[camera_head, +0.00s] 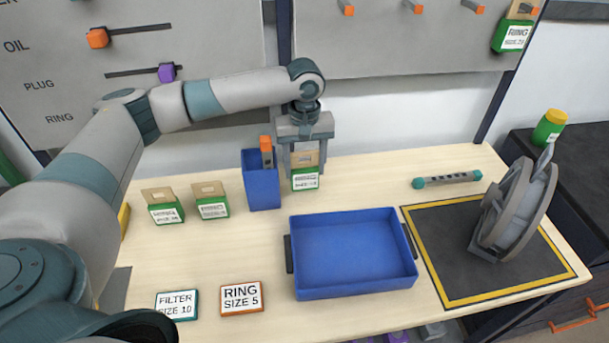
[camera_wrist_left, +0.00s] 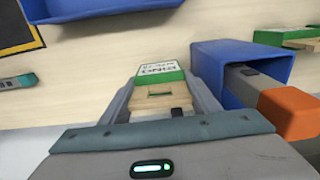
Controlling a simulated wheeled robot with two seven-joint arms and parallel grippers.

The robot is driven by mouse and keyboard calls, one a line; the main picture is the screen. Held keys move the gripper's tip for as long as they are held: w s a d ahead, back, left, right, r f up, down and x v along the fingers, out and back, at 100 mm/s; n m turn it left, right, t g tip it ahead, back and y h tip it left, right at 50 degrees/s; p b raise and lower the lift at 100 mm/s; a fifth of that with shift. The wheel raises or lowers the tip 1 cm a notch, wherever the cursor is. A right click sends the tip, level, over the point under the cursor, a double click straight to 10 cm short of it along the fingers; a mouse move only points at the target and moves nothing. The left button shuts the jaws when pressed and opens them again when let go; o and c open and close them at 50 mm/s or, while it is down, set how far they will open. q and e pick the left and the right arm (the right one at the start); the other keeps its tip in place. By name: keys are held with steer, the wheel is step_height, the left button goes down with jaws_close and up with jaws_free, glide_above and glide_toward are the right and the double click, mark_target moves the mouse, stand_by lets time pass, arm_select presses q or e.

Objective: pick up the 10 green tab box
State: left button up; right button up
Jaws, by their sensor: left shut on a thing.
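A green tab box (camera_head: 305,180) with a white label and a brown top stands on the table, right of the blue upright holder. My left gripper (camera_head: 304,158) reaches down over it from above and is shut on it. In the left wrist view the box (camera_wrist_left: 160,82) sits between the two fingers (camera_wrist_left: 163,95); its label is too small to read surely. Two similar green tab boxes stand further left, one at the far left (camera_head: 165,208) and one nearer the holder (camera_head: 211,203). My right gripper is not in view.
The blue holder (camera_head: 262,187) with an orange-handled tool stands close left of the gripper. A blue tray (camera_head: 350,290) lies in front. A yellow-edged black mat (camera_head: 440,240) carries a grey wheel-like part (camera_head: 515,210). Label cards (camera_head: 242,297) lie at the front left.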

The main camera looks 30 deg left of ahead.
mark_target(305, 152)
arm_select(q)
step_height(305, 152, up, 6)
steer(key=shift+r+b, duration=0.25)
steer(key=shift+b, duration=0.4)
